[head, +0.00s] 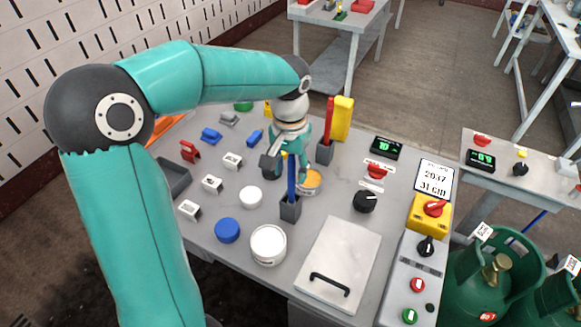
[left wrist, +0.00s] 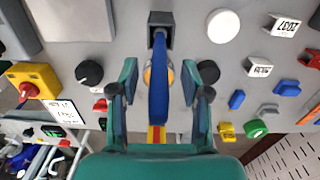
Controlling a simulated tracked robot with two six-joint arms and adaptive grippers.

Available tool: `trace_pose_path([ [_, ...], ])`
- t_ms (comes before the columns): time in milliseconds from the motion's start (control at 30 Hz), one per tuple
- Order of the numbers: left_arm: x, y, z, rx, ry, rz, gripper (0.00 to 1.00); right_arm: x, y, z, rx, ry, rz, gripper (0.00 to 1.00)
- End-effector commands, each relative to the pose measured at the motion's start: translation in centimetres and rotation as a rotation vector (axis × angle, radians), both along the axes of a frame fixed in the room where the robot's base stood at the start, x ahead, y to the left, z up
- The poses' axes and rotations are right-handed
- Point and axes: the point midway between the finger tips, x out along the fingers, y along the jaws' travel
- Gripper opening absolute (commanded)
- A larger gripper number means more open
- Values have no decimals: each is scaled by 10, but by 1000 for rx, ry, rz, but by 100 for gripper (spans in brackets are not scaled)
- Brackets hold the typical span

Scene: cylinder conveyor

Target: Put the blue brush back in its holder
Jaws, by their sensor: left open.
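The blue brush (head: 291,180) stands upright with its lower end in a small dark grey square holder (head: 290,209) on the grey table. My left gripper (head: 285,165) is behind it in the head view, at the brush's upper part. In the left wrist view the blue brush (left wrist: 159,88) runs between the two spread fingers of the left gripper (left wrist: 161,92), with no clear contact. The holder (left wrist: 161,28) shows beyond the fingertips. How deep the brush sits cannot be seen. My right gripper is in neither view.
A red brush (head: 329,118) stands in a second holder (head: 325,152), near a yellow block (head: 342,118). An orange-topped round container (head: 312,181) is close behind the blue brush. White jar (head: 268,245), blue disc (head: 228,230) and metal plate (head: 338,262) lie in front.

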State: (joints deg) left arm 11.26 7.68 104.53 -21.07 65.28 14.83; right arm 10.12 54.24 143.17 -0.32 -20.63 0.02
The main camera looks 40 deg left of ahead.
Motion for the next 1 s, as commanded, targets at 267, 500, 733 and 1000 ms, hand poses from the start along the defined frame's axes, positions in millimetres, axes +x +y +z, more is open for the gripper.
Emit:
trace_pose_path([
  [267,1,0,10,1,-3,0,47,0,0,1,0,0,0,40],
  [500,2,1,51,1,-7,-1,47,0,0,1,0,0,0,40],
  [733,1,1,95,1,-5,0,47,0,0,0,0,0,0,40],
  [1000,0,1,118,0,0,0,47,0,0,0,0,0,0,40],
])
